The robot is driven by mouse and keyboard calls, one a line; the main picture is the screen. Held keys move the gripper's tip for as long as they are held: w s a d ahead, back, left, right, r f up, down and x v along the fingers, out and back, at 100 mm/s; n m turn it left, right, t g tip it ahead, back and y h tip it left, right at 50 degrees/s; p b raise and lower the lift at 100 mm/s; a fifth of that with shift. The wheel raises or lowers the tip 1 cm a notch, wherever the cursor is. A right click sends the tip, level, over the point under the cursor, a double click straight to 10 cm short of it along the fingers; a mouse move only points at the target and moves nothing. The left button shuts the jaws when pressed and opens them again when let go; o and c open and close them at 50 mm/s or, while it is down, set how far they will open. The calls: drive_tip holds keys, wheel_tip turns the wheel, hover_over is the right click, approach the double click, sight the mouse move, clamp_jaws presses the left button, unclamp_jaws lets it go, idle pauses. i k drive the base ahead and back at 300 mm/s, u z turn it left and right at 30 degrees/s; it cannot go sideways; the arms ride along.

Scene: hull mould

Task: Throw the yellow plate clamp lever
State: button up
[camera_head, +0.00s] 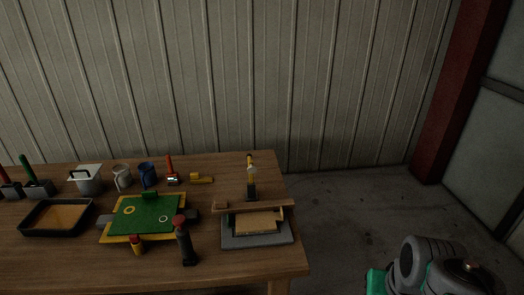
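An upright lever with a yellow upper part (250,164) stands on a dark base (251,191) at the back right of the table. It is behind a wooden bar over a grey plate (257,240). A yellow plate (117,238) with a green panel (148,213) lies further left. A dark upright handle with a red top (183,240) stands at its front right edge. I cannot tell for sure which of these levers is the yellow plate clamp.
Open floor (365,215) lies right of the table, before a ribbed wall.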

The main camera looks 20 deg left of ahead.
sight(251, 169)
drive_tip(key=i, duration=0.5)
drive_tip(key=u, duration=1.1)
drive_tip(key=i, duration=0.5)
